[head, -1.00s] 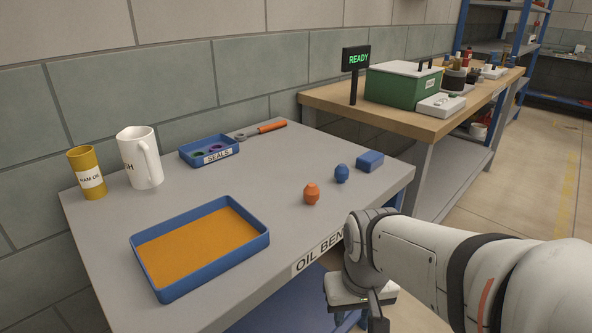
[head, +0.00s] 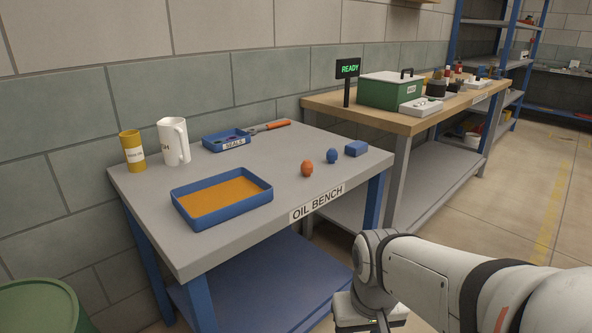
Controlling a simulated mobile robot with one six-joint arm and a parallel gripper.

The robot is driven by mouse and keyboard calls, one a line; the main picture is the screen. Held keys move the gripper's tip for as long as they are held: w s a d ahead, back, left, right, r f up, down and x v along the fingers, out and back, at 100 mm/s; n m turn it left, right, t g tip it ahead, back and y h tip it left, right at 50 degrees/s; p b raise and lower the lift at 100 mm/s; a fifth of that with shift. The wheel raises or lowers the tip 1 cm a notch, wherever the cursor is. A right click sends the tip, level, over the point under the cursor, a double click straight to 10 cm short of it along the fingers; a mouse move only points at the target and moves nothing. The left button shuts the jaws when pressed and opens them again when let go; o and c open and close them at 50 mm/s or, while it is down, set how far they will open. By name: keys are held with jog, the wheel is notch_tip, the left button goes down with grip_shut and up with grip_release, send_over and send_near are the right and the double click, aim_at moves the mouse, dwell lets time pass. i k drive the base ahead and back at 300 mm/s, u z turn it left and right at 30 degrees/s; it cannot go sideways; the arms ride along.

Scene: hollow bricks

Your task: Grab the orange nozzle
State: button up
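The orange nozzle (head: 307,169) stands on the grey top of the oil bench (head: 270,178), near its front edge. A similar blue nozzle (head: 332,156) stands just to its right, apart from it. My gripper (head: 366,321) is at the bottom of the head view, below and to the right of the bench top, well away from the nozzle. Only its upper part shows; the fingertips are cut off by the frame edge or hidden, so I cannot see whether it is open.
A blue block (head: 357,148) lies right of the nozzles. A blue tray (head: 178,210) with an orange bottom is at the front left. A seals tray (head: 211,147), white jug (head: 172,145), yellow can (head: 131,152) and orange-handled tool (head: 277,125) are farther back. A green drum (head: 40,300) stands lower left.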

aim_at(306, 168)
jog(key=u, duration=0.15)
jog(key=i, duration=0.9)
jog(key=z, duration=0.05)
